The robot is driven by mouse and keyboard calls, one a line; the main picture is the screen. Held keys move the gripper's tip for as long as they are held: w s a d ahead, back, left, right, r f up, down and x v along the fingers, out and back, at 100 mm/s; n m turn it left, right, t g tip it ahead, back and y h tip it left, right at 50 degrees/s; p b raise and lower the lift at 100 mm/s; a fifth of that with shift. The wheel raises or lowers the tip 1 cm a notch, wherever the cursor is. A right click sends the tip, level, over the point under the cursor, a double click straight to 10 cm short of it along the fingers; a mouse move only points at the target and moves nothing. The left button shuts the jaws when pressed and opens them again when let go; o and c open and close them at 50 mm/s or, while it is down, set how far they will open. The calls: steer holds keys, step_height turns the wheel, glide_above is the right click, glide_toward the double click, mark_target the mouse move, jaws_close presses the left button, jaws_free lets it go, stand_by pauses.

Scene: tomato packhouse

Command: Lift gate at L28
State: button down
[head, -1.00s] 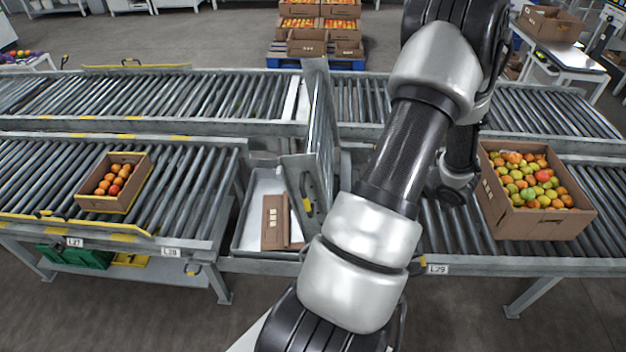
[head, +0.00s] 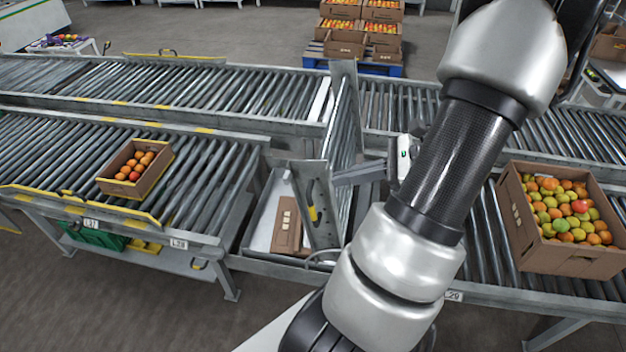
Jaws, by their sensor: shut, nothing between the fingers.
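My gripper (head: 338,180) reaches in from the right, close to the gate's right side behind the end plate. It looks shut and empty. I cannot tell whether its tips touch the gate. My arm hides part of the conveyor behind it.
Below the gate, a brown carton (head: 287,226) lies in a pale tray. A box of tomatoes (head: 137,168) sits on the left conveyor. A larger box of mixed tomatoes (head: 524,238) sits on the right conveyor. A back conveyor (head: 200,90) runs behind.

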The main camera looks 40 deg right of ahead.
mark_target(304, 182)
steer(key=x, duration=0.6)
steer(key=r+x, duration=0.1)
steer(key=x, duration=0.3)
steer(key=shift+w+b, duration=0.35)
steer(key=shift+b, duration=0.05)
steer(key=shift+a, duration=0.1)
steer(key=w+a+f+g+h+b, duration=0.1)
steer(key=w+a+f+b, duration=0.1)
steer(key=w+a+f, duration=0.3)
steer(key=w+a, duration=0.2)
steer(key=w, duration=0.1)
steer(key=shift+w, duration=0.4)
steer(key=shift+d+r, duration=0.1)
